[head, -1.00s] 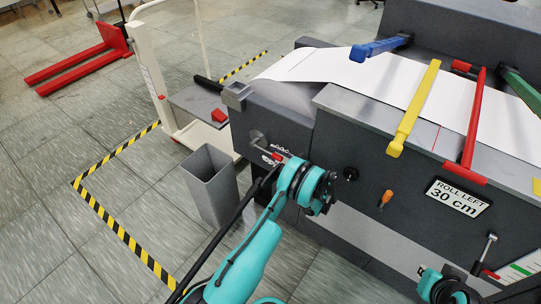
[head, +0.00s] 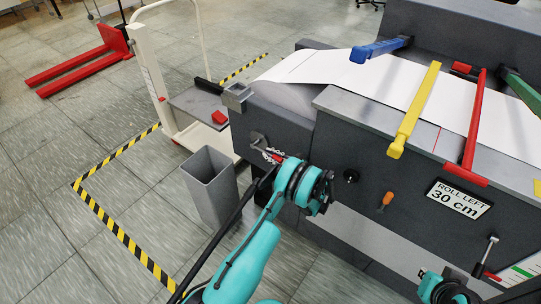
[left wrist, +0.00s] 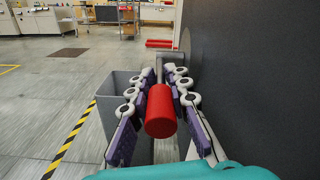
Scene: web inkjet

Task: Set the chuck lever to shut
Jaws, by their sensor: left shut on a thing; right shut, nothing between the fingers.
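The chuck lever (head: 257,138) sits on the dark left end of the machine, below a small grey box-shaped end piece. Its red handle (left wrist: 160,112) lies between the two fingers of my left gripper (head: 274,156), and the left wrist view shows the fingers on both sides of it. My left gripper is shut on this handle. In the head view my fingers and wrist cover much of the lever. My right gripper (head: 452,292) shows only partly at the bottom right, low in front of the machine; it is shut, with its fingertips not clearly visible.
A grey bin (head: 212,178) stands on the floor left of my left gripper. A white-framed trolley (head: 155,75) is behind it. Yellow-black floor tape (head: 120,232) runs further left. A crank (head: 486,255) and an orange knob (head: 387,200) stick out of the machine front.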

